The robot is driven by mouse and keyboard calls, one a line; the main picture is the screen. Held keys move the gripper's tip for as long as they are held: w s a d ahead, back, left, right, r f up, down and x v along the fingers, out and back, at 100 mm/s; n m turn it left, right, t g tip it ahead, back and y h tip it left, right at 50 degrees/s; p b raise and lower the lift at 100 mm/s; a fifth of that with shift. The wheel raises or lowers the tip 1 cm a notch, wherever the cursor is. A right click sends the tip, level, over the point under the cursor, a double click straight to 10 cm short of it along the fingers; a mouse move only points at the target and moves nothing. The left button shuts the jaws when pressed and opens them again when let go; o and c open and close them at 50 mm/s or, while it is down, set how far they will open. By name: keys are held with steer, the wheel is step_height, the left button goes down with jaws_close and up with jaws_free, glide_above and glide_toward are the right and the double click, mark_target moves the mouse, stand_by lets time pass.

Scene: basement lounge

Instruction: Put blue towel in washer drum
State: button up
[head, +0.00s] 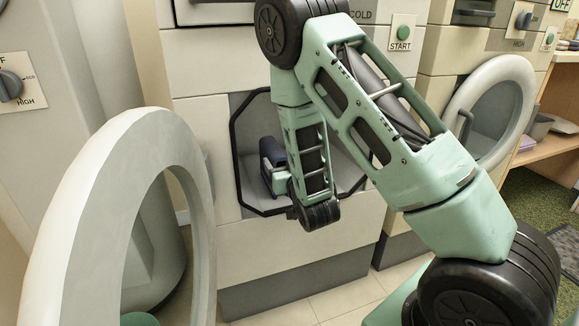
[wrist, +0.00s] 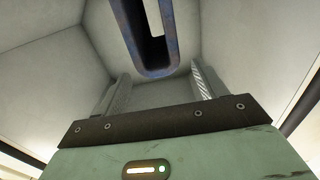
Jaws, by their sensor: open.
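The washer drum (head: 345,178) is an open, pale grey, angular cavity with a dark rim in the front of the middle machine. My arm reaches into it. The blue towel (head: 271,152) is dark blue and stands inside the opening at the left, partly hidden by my arm. In the wrist view the towel (wrist: 158,73) is a folded, narrow U shape between pale walls. My gripper (wrist: 160,77) is open, its fingers on either side of the towel's near end with gaps to both.
A large round white door (head: 85,200) stands open at the left front. A second machine at the right has a round door (head: 495,105). A wooden shelf (head: 555,130) is at the far right. Tiled floor (head: 335,302) shows below the washer.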

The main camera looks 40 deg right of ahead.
steer(key=v, duration=0.1)
steer(key=p+v, duration=0.1)
steer(key=v, duration=0.1)
steer(key=shift+s+r, duration=0.2)
steer(key=shift+r, duration=0.05)
steer(key=shift+s+a+f+p, duration=0.1)
steer(key=shift+s+p, duration=0.3)
steer(key=shift+p, duration=0.15)
steer(key=shift+s+a+f+p, duration=0.15)
steer(key=shift+s+p, duration=0.2)
steer(key=shift+p, duration=0.2)
